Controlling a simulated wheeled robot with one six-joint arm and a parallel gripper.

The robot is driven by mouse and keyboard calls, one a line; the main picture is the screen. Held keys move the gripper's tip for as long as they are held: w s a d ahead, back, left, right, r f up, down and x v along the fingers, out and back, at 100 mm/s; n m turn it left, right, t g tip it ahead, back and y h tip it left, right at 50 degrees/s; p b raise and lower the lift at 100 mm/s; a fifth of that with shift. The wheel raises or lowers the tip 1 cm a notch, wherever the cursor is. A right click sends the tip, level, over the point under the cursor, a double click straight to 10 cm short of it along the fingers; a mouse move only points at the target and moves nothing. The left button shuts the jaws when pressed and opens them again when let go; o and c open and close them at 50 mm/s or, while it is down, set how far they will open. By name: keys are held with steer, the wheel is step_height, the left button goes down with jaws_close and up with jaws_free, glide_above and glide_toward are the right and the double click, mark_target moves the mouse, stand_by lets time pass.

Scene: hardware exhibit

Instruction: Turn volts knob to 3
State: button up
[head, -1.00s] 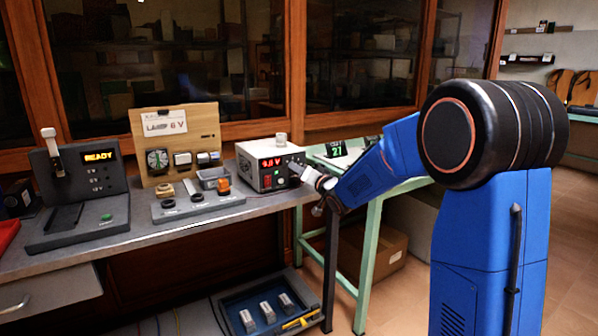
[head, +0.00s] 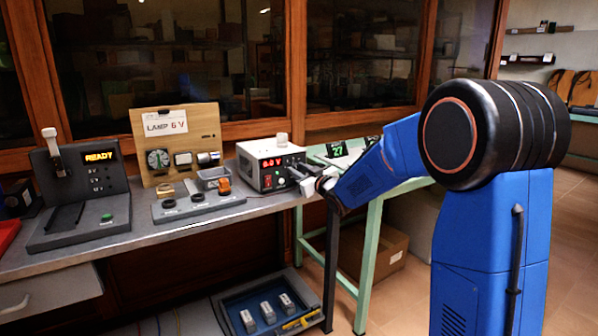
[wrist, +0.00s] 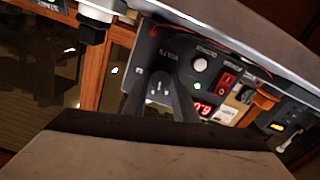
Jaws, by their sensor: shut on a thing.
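The power supply (head: 262,170) is a pale box with a dark front panel on the bench. Its red display (head: 272,162) appears to read 6.0 V. My gripper (head: 296,172) is at the right part of this panel. In the wrist view, my gripper (wrist: 160,88) has its two dark fingers against the panel beside the VOLTS lettering. It is shut on the volts knob, which the fingers largely hide, so its pointer cannot be read. A pale round knob (wrist: 200,65), a lit green lamp (wrist: 197,86) and a red switch (wrist: 225,78) lie beside the fingers.
A wooden board (head: 190,133) labelled LAMP 6 V stands left of the supply. A grey tray (head: 212,176) and an orange part (head: 224,186) sit in between. A lever unit (head: 85,185) showing READY is farther left. A green-framed table (head: 375,195) stands to the right.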

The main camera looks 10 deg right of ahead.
steer(key=n, duration=0.6)
steer(key=shift+f, duration=0.1)
steer(key=n, duration=0.7)
steer(key=shift+s+a+f, duration=0.1)
steer(key=shift+a, duration=0.05)
stand_by(0.4)
steer(key=o, duration=1)
steer(key=shift+o, duration=0.2)
steer(key=v, duration=1.7)
steer(key=shift+s, duration=0.2)
